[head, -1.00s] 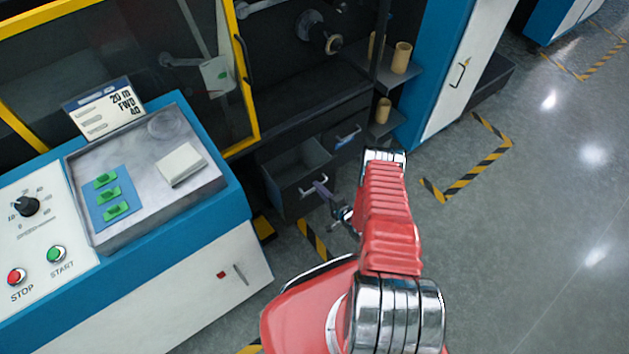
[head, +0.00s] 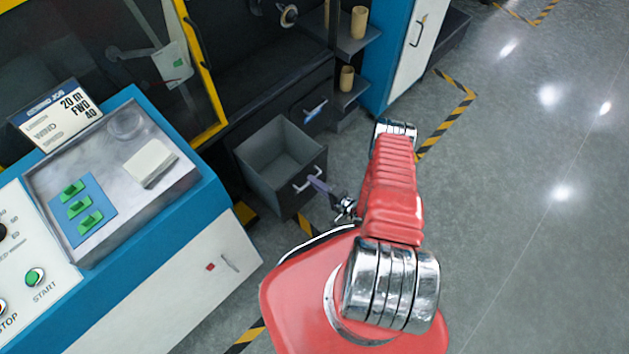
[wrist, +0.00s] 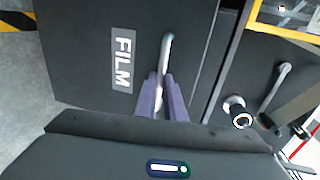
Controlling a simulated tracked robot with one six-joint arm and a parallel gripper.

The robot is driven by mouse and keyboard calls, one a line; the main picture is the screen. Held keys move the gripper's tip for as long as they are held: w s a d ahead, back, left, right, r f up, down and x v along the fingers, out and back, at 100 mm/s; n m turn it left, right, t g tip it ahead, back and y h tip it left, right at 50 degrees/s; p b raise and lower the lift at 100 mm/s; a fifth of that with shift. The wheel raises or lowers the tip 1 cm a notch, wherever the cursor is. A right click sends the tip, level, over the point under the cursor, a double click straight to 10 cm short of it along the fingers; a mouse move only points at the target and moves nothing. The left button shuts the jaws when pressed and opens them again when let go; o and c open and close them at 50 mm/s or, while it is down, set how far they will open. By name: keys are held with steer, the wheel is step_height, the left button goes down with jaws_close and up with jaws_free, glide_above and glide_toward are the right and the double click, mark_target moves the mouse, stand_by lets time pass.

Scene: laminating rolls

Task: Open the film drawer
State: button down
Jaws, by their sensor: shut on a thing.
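The film drawer (head: 262,183) is a dark grey box pulled well out of the machine's lower cabinet, with its empty-looking inside showing from above. In the wrist view its front (wrist: 85,45) carries a FILM label (wrist: 123,60) and a pale bar handle (wrist: 167,50). My gripper (head: 318,186) is at the drawer's front, with its two purple fingers (wrist: 163,92) shut on the handle. In the head view the handle (head: 305,180) is partly hidden by the fingers.
A second drawer with a blue-marked handle (head: 316,112) is shut beside the film drawer. A control console (head: 120,150) stands at left. A shelf with tan cores (head: 347,78) and a white cabinet (head: 412,45) stand behind. The floor at right is clear.

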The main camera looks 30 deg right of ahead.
steer(key=shift+s+a+f, duration=0.15)
steer(key=shift+f, duration=0.05)
steer(key=c, duration=1.9)
jaws_free()
steer(key=shift+r, duration=0.1)
steer(key=shift+o, duration=0.2)
steer(key=v, duration=1.3)
steer(key=shift+s, duration=0.25)
